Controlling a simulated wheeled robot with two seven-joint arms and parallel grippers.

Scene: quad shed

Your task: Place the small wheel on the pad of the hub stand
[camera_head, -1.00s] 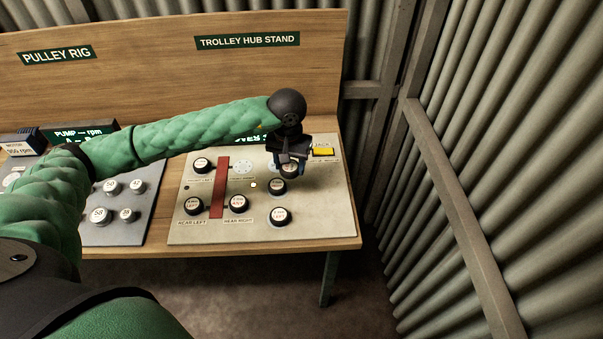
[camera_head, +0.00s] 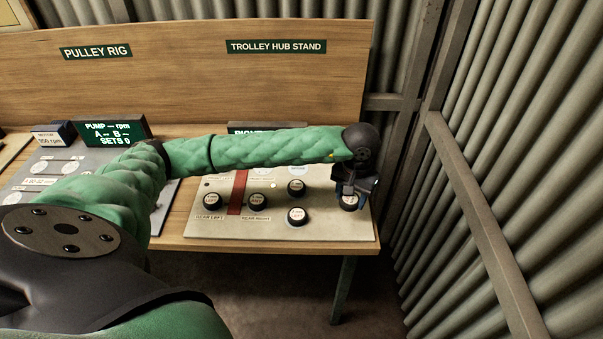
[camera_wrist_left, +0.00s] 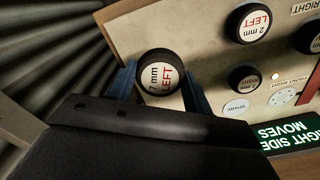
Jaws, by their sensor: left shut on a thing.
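My left gripper (camera_head: 353,190) is shut on a small dark wheel (camera_head: 348,202) with a white face, at the right end of the hub stand's board (camera_head: 330,226). In the left wrist view the wheel (camera_wrist_left: 160,76) sits between the blue fingertips (camera_wrist_left: 160,88), and its face reads "7 mm LEFT". A pale patch shows below it; I cannot tell whether the wheel touches the board. A bare white disc marked SPARE (camera_wrist_left: 237,107) and the bare front right hub (camera_wrist_left: 283,96) show there too. No pad is clearly visible. My right gripper is out of view.
Other dark wheels stand on the board: rear left (camera_head: 211,201), rear right (camera_head: 258,201) and two loose-looking ones in the middle (camera_head: 296,187) (camera_head: 298,215). A red bar (camera_head: 238,192) crosses the board. My arm hides its back part. A corrugated wall (camera_head: 480,180) is close on the right.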

